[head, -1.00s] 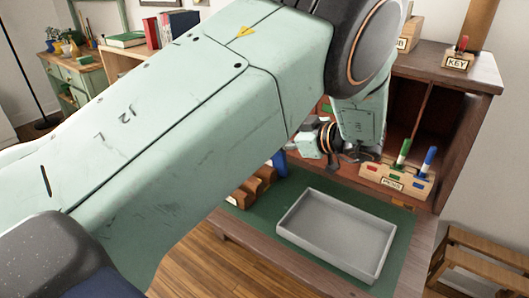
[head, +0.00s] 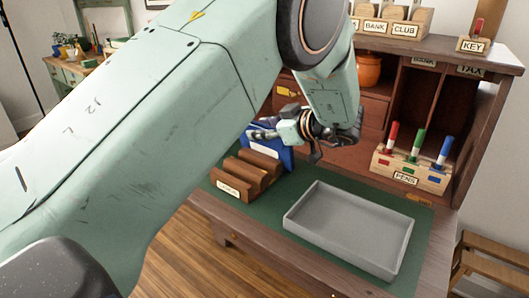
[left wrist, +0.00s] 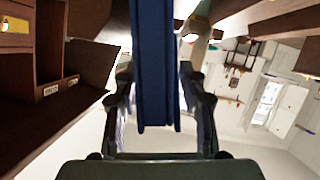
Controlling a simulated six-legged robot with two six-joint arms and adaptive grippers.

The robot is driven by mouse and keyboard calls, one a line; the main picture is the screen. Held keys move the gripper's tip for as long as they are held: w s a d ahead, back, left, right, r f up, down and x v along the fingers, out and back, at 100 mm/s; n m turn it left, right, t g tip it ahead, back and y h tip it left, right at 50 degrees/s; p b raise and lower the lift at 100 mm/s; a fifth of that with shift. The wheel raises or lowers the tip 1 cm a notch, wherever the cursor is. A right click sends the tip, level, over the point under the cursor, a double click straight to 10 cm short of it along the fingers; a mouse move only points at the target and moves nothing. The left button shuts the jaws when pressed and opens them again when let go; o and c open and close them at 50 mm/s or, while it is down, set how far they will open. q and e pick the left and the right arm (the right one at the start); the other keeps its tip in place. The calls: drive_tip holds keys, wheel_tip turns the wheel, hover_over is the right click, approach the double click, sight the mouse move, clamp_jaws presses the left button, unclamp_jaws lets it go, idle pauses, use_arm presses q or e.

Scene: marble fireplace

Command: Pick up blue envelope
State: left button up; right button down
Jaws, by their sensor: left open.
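The blue envelope (head: 284,157) stands upright at the back of the desk, behind the brown wooden slotted holder, partly hidden by my left gripper (head: 258,134). My left gripper is open at the envelope's upper part, its fingers pointing left. In the left wrist view the blue envelope (left wrist: 154,70) shows edge-on as a dark blue strip between the two open fingers (left wrist: 156,85). Gaps show on both sides of it. My right gripper is not in view.
The brown holder (head: 247,173) and an empty grey tray (head: 350,230) are on the green desk mat (head: 222,184). A pen rack (head: 411,170) with red, green and blue pens stands at right. An orange pot (head: 368,70) sits in the hutch. The tray's inside is free.

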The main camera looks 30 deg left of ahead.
use_arm(q)
drive_tip(key=shift+w+a+f, duration=0.15)
drive_tip(key=shift+w+a, duration=0.05)
drive_tip(key=shift+a, duration=0.1)
drive_tip(key=shift+s, duration=0.1)
drive_tip(key=shift+c, duration=0.5)
drive_tip(key=shift+c, duration=0.8)
clamp_jaws()
